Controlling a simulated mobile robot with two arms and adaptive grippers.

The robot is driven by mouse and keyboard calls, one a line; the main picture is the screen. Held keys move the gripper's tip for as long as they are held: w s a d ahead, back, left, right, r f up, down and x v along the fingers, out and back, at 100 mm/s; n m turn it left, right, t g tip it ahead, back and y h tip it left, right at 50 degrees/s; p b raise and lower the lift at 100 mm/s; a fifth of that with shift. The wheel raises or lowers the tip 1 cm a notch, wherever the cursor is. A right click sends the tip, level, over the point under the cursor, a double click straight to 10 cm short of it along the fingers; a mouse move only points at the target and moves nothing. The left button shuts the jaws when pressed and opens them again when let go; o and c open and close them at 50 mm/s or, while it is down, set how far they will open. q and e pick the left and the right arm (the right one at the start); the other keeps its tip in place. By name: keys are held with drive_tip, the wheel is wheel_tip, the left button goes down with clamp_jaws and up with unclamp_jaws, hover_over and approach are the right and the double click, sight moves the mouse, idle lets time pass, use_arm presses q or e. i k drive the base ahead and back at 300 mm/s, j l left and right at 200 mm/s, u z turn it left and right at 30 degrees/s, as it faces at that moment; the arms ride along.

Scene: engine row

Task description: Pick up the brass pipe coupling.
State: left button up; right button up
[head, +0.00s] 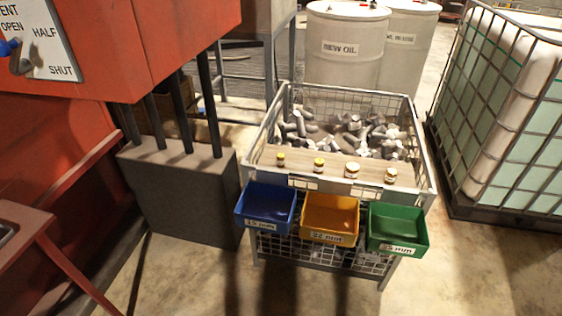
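Several small brass-coloured fittings stand in a row on a wooden board across the front of a wire mesh bin. From left to right they are a small one (281,160), another small one (319,164), a wider pale-sided one (352,170) and a last pale-sided one (390,176). They are too small for me to tell which is the brass pipe coupling. Neither of my grippers shows in the head view.
The mesh bin (428,188) holds many grey pipe pieces (350,135). Blue (265,205), yellow (330,217) and green (398,228) labelled trays hang on its front. A red machine (160,40) stands left, a caged tank (505,110) right. Floor in front is clear.

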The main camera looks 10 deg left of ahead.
sight(280, 157)
drive_tip(key=i+l+u, duration=0.15)
drive_tip(key=i+u, duration=0.35)
drive_tip(key=i, duration=1.15)
